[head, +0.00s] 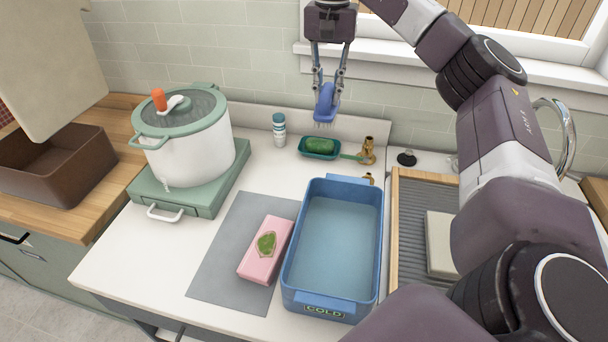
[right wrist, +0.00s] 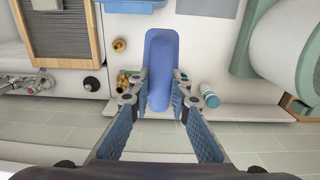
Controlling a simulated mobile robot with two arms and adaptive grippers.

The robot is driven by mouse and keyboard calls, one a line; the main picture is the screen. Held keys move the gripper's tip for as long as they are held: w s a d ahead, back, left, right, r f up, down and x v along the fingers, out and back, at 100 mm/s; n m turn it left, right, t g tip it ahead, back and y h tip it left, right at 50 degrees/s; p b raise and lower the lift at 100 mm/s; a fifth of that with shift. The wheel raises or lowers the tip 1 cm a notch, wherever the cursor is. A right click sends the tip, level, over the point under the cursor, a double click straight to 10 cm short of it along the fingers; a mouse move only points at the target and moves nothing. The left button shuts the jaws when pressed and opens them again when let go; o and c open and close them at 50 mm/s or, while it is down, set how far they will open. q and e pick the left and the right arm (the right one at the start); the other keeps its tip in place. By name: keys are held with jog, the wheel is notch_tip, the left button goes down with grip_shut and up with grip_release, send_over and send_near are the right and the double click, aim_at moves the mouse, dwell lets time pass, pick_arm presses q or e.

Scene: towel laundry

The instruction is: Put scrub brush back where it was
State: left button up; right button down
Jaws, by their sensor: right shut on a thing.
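The scrub brush (head: 325,101) is blue with pale bristles pointing down. My right gripper (head: 327,88) is shut on it and holds it in the air above the back of the counter, over the area near the dark green dish (head: 318,155) with a green item in it. In the right wrist view the brush's blue body (right wrist: 161,62) shows lengthwise between the fingers (right wrist: 160,100), and its bristles are hidden there. My left gripper is not in view.
A blue basin (head: 333,307) labelled COLD holds water. A pink block (head: 262,262) lies on a grey mat (head: 222,262). A white pot (head: 190,160) on a green stove stands left. A small bottle (head: 279,130) and brass fittings (head: 368,152) flank the dish. A ribbed tray (head: 412,215) is right.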

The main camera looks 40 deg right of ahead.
aim_at(329, 124)
jog(key=f, duration=0.9)
jog(key=f+b, duration=0.1)
jog(key=f, duration=0.9)
jog(key=shift+s+d+f, duration=0.15)
jog(key=shift+d+f, duration=0.05)
jog(key=shift+f, duration=0.05)
jog(key=shift+b, duration=0.3)
jog(key=c, duration=2.3)
grip_release()
jog(key=shift+f, duration=0.15)
jog(key=o, duration=0.5)
